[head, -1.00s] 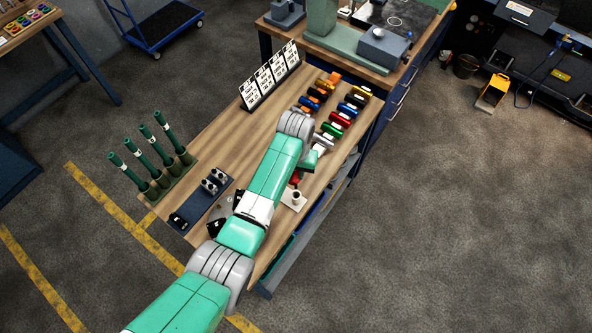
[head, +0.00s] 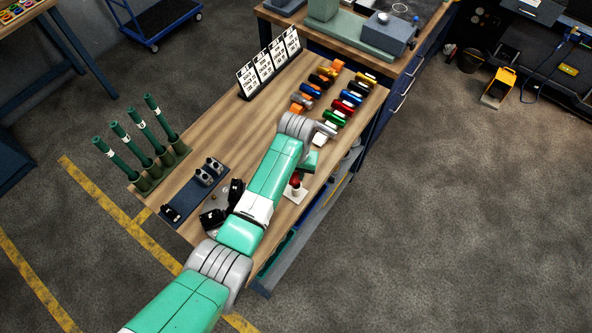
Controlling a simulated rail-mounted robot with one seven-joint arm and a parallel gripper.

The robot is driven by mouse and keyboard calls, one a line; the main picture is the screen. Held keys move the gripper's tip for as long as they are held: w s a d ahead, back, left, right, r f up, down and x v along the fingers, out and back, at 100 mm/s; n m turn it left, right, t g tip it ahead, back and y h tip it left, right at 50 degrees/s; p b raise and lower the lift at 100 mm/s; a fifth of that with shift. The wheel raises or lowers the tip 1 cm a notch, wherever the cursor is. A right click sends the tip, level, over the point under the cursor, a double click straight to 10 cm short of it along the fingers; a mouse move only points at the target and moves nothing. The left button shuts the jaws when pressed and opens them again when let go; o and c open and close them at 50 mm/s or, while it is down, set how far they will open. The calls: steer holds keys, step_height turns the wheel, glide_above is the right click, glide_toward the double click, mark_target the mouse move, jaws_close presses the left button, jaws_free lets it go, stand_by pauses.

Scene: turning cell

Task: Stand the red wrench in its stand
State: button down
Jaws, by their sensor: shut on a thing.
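The red wrench (head: 295,181) shows as a small red piece near the table's front edge, just right of my forearm. It is over the white stand (head: 300,196), overlapping it in the picture. I cannot tell whether the wrench is seated in the stand or just above it. My gripper (head: 297,175) is at the top of the red piece, below the green hand, and is shut on the wrench. The fingers are small and partly hidden by the arm.
Several coloured handles (head: 338,112) lie in rows at the table's back right. White label cards (head: 265,67) stand at the back. Green tubes (head: 139,131) stand in holders at the left. A dark tray (head: 190,193) and black pieces (head: 213,218) lie left of my arm.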

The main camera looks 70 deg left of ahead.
steer(key=shift+f+b, duration=0.35)
steer(key=shift+f, duration=0.45)
steer(key=c, duration=1.2)
jaws_free()
steer(key=shift+r, duration=0.1)
step_height(320, 180, up, 8)
steer(key=shift+f+p, duration=0.15)
steer(key=shift+p, duration=0.15)
